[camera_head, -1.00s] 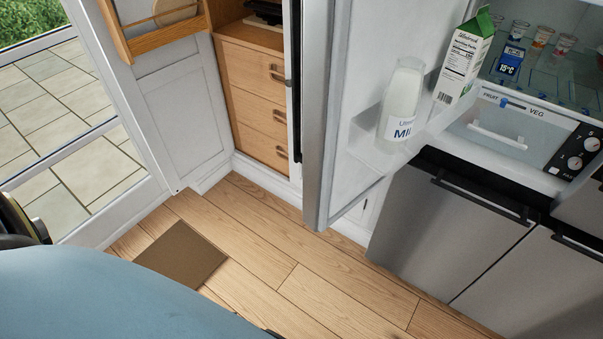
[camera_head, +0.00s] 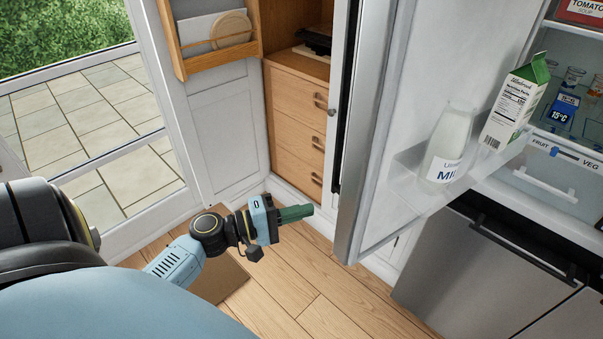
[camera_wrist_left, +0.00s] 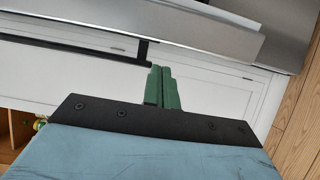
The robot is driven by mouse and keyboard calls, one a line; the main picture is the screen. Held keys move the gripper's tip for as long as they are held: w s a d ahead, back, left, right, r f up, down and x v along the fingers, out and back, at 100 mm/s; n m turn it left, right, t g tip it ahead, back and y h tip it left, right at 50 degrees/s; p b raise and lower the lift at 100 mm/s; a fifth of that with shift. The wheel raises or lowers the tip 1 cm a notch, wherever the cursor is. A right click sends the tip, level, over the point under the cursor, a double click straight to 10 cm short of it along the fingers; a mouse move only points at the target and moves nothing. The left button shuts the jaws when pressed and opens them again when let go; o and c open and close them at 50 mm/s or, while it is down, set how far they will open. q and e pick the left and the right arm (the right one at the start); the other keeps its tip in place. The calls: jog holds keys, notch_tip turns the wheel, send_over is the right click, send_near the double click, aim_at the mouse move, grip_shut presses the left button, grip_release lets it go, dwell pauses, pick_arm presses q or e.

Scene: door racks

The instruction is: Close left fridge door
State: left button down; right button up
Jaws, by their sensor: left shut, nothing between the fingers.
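The left fridge door (camera_head: 415,85) stands open in the head view, its inner side facing right and its steel edge toward me. A milk bottle (camera_head: 447,150) and a green-topped carton (camera_head: 515,105) stand in its door shelf. A dark vertical handle is on the door's outer side. My left gripper (camera_head: 308,211), with green fingers, is shut and empty, left of the door's lower edge and apart from it. In the left wrist view the shut green fingers (camera_wrist_left: 162,72) appear near a dark bar and a steel panel (camera_wrist_left: 190,25). My right gripper is not in view.
The fridge interior with a fruit/veg drawer (camera_head: 545,185) is at the right, above steel lower doors (camera_head: 480,270). Wooden drawers (camera_head: 295,125) and a glazed white door (camera_head: 90,140) are at the left. A brown mat (camera_head: 222,277) lies on the wooden floor.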

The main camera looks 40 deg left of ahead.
pick_arm(q)
jog(key=p+x, duration=0.1)
jog(key=x, duration=0.6)
jog(key=shift+w+f, duration=0.1)
